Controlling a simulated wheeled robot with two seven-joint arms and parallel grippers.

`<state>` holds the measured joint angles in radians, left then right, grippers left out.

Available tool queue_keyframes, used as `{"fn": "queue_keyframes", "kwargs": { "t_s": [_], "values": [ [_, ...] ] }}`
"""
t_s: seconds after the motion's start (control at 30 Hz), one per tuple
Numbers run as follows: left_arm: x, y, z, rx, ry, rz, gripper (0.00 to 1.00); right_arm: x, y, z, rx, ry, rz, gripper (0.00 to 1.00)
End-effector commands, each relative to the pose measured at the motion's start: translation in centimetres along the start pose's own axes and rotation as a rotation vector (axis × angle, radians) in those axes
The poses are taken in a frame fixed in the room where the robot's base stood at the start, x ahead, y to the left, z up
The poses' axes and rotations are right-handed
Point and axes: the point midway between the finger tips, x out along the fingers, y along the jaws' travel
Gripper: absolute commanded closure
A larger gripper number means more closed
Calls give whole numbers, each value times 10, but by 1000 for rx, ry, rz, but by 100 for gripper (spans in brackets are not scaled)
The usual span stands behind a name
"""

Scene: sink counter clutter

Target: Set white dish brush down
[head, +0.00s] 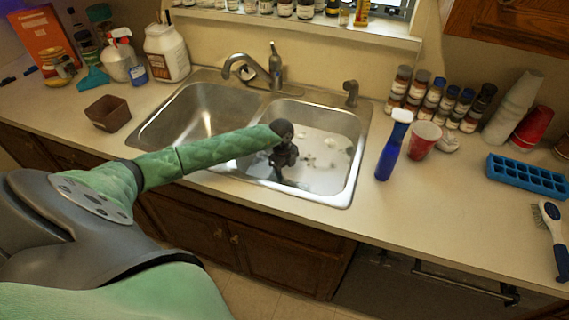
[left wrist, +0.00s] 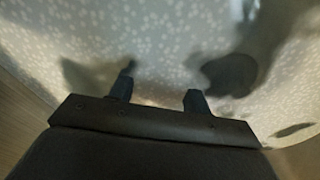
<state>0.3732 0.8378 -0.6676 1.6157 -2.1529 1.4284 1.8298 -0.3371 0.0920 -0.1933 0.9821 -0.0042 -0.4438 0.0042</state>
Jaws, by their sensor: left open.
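A dish brush (head: 552,233) with a white and dark blue handle and pale bristles lies on the counter at the far right edge of the head view. My left gripper (head: 283,176) is over the right sink basin (head: 340,185), pointing down, far to the left of the brush. In the left wrist view its two fingers (left wrist: 158,94) stand apart with nothing between them. Below them is a pale spotted surface with dark shadows. My right gripper is not in view.
A blue bottle (head: 393,147), a red cup (head: 424,140) and a blue ice tray (head: 527,176) stand right of the sink. The faucet (head: 262,68) is behind the basins.

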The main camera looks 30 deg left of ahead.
Motion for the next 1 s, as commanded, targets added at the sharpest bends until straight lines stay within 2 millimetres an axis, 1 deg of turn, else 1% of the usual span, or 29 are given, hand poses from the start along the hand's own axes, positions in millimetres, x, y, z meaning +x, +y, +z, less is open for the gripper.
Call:
{"fn": "queue_keyframes", "kwargs": {
  "t_s": [0.03, 0.1, 0.13, 0.2, 0.4, 0.63, 0.8, 1.0],
  "values": [
    [-4, -1, 1, 0, -1, -2, 52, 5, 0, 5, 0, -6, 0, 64],
    [-12, -1, 2, 1, -2, -4, 52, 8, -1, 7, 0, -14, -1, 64],
    [-17, -1, 2, 1, -2, -4, 52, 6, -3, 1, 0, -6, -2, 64],
    [-28, -1, 1, 2, -2, -4, 52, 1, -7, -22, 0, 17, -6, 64],
    [-66, -1, 1, 2, -2, -4, 52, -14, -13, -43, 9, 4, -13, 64],
    [-101, -1, 1, 1, -2, -2, 52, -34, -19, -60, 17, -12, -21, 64],
    [-116, 0, 1, 0, 0, -1, 52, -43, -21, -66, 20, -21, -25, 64],
    [-120, 0, 0, 0, 0, 0, 52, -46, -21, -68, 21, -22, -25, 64]
  ]
}}
